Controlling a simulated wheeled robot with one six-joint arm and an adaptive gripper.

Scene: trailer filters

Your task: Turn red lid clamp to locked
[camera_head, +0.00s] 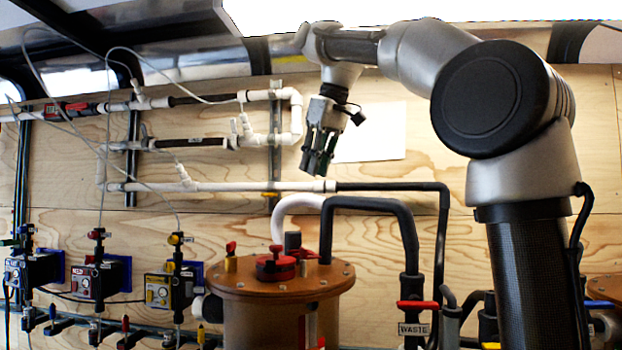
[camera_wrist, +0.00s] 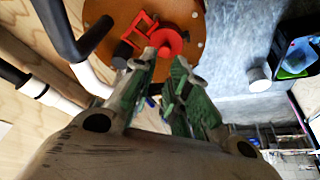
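The red lid clamp (camera_head: 276,264) sits on the round orange-brown lid (camera_head: 330,282) of a vessel at the lower centre of the head view. In the wrist view the red round clamp (camera_wrist: 167,42) and a red bracket-like part (camera_wrist: 138,30) beside it show on the brown lid (camera_wrist: 190,15). My gripper (camera_head: 317,172) hangs above the lid, up and slightly right of the clamp, clear of it. In the wrist view my fingers (camera_wrist: 165,66) stand apart with a gap and nothing between them. The fingertips overlap the clamp's lower edge in that view.
A white curved pipe (camera_head: 290,208) and a black pipe (camera_head: 370,205) rise beside the lid, below my gripper. A small red-handled valve (camera_head: 231,249) stands at the lid's left. A red WASTE valve handle (camera_head: 418,305) is to the right. Pumps (camera_head: 95,277) line the left wall.

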